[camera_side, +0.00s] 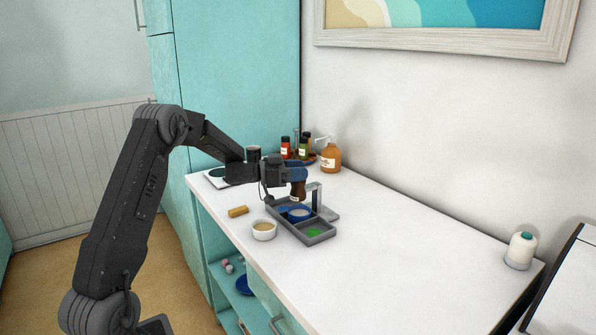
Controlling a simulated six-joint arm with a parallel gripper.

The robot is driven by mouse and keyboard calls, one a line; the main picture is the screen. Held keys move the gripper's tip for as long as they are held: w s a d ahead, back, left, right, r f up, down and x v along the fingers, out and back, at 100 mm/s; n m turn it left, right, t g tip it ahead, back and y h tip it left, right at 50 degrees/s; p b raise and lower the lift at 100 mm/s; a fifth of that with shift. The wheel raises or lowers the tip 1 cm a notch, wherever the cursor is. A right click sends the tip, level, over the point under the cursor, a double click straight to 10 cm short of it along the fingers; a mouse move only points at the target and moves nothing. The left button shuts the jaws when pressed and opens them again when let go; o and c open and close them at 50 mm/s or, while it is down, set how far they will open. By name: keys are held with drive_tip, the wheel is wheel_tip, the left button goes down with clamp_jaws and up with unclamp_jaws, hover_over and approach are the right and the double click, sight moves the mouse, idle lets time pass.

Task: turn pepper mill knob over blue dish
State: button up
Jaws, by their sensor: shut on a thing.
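The pepper mill (298,191) is a small dark brown body standing upright above the blue dish (307,218). My gripper (297,176) is at the top of the mill and shut on its knob, which the fingers hide. The blue dish sits in a compartment of a grey divided tray (291,231). A grey stand (317,193) with an upright post is right beside the mill; I cannot tell how the mill is joined to it.
A white bowl (264,236) and a tan block (238,211) lie left of the tray. A green item (313,232) is in its front compartment. Bottles (331,159) stand behind. A white canister (520,250) is far right. The counter's right half (420,230) is clear.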

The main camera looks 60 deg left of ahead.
drive_tip(key=shift+m+g+h, duration=0.3)
drive_tip(key=shift+h, duration=0.1)
drive_tip(key=m+g+h, duration=0.4)
drive_tip(key=h, duration=0.1)
drive_tip(key=m+g+h, duration=0.1)
drive_tip(key=m+g, duration=0.1)
drive_tip(key=m+g+h, duration=0.2)
drive_tip(key=g, duration=0.1)
drive_tip(key=shift+g+h, duration=0.3)
drive_tip(key=shift+m+g, duration=0.5)
drive_tip(key=o, duration=0.9)
drive_tip(key=shift+c, duration=0.2)
drive_tip(key=shift+a, duration=0.15)
